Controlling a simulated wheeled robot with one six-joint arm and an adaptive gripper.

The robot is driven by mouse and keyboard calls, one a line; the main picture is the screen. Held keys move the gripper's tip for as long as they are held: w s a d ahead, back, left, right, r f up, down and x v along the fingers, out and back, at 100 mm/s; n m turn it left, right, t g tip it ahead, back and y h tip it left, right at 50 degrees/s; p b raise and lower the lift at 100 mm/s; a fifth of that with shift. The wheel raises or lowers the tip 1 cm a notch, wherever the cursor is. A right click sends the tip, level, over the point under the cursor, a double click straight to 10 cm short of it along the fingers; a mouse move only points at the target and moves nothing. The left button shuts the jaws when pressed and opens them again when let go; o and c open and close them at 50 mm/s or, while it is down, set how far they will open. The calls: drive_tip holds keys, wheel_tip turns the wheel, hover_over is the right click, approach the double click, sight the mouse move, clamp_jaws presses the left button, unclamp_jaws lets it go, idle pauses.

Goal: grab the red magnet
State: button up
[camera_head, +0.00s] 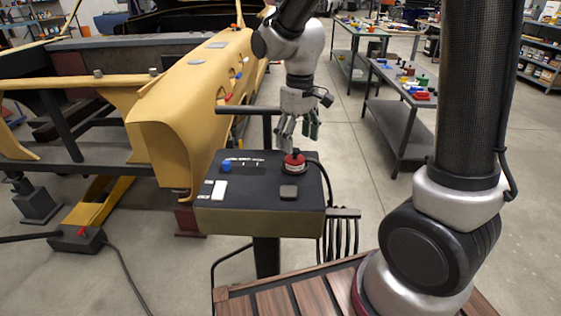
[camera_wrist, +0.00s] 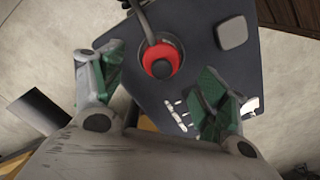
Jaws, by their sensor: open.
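The red magnet (camera_head: 294,163) is a round red piece with a dark centre, on the dark top of a small stand (camera_head: 250,205). In the wrist view the red magnet (camera_wrist: 172,56) lies ahead of and between my spread fingers, with a dark cable or stem crossing its upper edge. My gripper (camera_head: 298,138) hangs just above it in the head view, fingers pointing down. In the wrist view my gripper (camera_wrist: 160,78) has green-padded fingers wide apart with nothing between them. I cannot tell the exact height gap.
A yellow car shell (camera_head: 190,110) is close on the left. A grey bench (camera_head: 401,115) with small coloured items stands right. Open floor lies between.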

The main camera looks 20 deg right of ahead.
sight(295, 149)
drive_tip(key=f, duration=0.6)
drive_tip(key=shift+w+a+f, duration=0.1)
drive_tip(key=shift+a, duration=0.2)
drive_tip(key=c, duration=1.3)
